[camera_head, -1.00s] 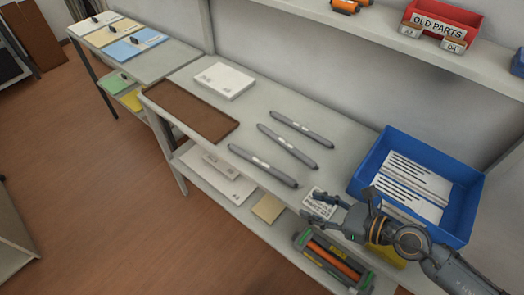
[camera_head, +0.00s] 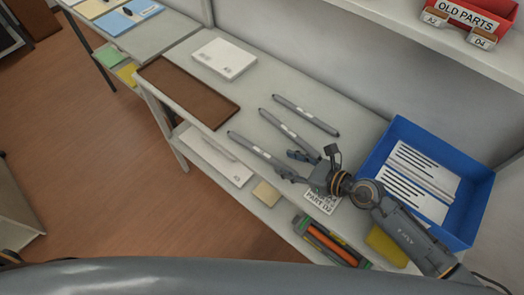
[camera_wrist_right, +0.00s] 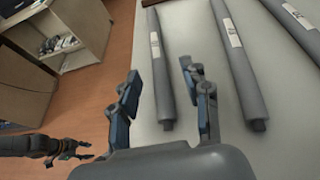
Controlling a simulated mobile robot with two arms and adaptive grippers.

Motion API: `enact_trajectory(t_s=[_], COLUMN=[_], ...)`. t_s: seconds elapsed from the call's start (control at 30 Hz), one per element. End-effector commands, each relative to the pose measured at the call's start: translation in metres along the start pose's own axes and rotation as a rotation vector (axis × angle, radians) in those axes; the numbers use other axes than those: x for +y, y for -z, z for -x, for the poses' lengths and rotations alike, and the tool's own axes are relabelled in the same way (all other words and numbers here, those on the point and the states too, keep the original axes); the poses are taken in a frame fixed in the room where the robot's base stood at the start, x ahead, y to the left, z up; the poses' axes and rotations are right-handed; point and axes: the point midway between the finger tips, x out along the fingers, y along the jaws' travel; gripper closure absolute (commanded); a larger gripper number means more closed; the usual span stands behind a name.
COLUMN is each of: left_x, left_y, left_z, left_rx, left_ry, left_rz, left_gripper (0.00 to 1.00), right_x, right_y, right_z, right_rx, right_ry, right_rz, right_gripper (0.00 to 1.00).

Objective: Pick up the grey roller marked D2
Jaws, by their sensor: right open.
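Three grey rollers with small white labels lie side by side on the grey table: the front one (camera_head: 257,150), the middle one (camera_head: 285,131) and the back one (camera_head: 306,115). Their label marks are too small to read, so I cannot tell which is D2. My right gripper (camera_head: 293,166) is open and empty at the near ends of the front and middle rollers. In the right wrist view the front roller (camera_wrist_right: 158,70) lies ahead between the spread fingers (camera_wrist_right: 160,100); the middle roller (camera_wrist_right: 235,65) is right of them. My left gripper (camera_wrist_right: 84,150) shows there at lower left, open.
A blue bin (camera_head: 476,205) with white cards stands right. A brown tray (camera_head: 190,93) and white box (camera_head: 224,58) are left. A printed card (camera_head: 322,202) lies by the right gripper. The shelf above holds a red "OLD PARTS" bin (camera_head: 468,20).

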Motion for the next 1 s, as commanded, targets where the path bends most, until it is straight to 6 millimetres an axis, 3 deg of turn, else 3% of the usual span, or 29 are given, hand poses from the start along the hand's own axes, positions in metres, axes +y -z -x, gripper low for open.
enact_trajectory(t_s=[0.2,0.4,0.63,0.87,1.0], left_x=[-0.004,-0.003,-0.002,-0.002,-0.002], left_y=[0.029,0.025,0.016,0.014,0.014], left_z=[0.007,0.007,0.007,0.007,0.007], left_rx=[0.044,0.038,0.024,0.020,0.020], left_ry=[0.005,0.004,0.002,0.002,0.002], left_rz=[0.000,0.000,0.000,0.000,0.000], left_gripper=[0.60,0.60,0.60,0.60,0.60], right_x=[0.003,0.003,0.003,0.003,0.003], right_y=[-0.001,0.001,0.002,0.002,0.002], right_z=[-0.029,-0.050,-0.051,-0.051,-0.051], right_rx=[-0.002,0.000,0.000,0.000,0.000], right_ry=[-0.001,0.000,0.000,0.000,0.000], right_rz=[-0.004,-0.002,-0.001,-0.001,-0.001], right_gripper=[0.53,0.53,0.53,0.98,1.00])
